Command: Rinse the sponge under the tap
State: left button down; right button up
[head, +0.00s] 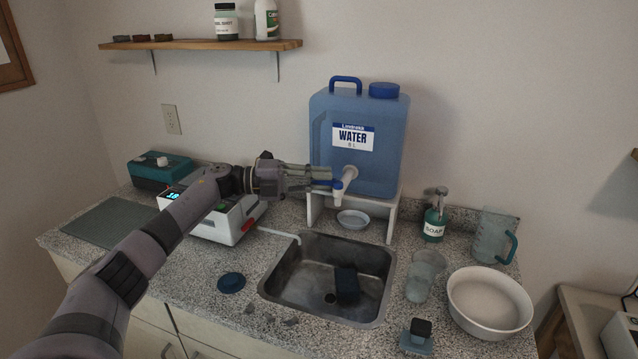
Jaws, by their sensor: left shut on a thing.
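A dark blue block that looks like the sponge (347,285) lies in the metal sink (282,279), right of the drain. The tap (347,176) is a white spout with blue parts on the front of the blue water container (388,135), which stands on a white stand (392,215) behind the sink. My left gripper (329,180) reaches in from the left and is shut at the tap's blue handle. Its fingers partly hide the handle. No water stream can be made out. My right gripper is not in view.
Right of the sink are a clear cup (420,285), a white bowl (490,301), a soap bottle (434,222), a pitcher (492,235) and a dark block on a small dish (416,346). A small bowl (353,220) sits under the stand. A white device (225,226) stands left.

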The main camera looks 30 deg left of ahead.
pick_arm(q)
jog(key=shift+f, duration=0.1)
jog(key=c, duration=1.6)
grip_release()
jog(key=shift+o, duration=0.2)
jog(key=v, duration=1.2)
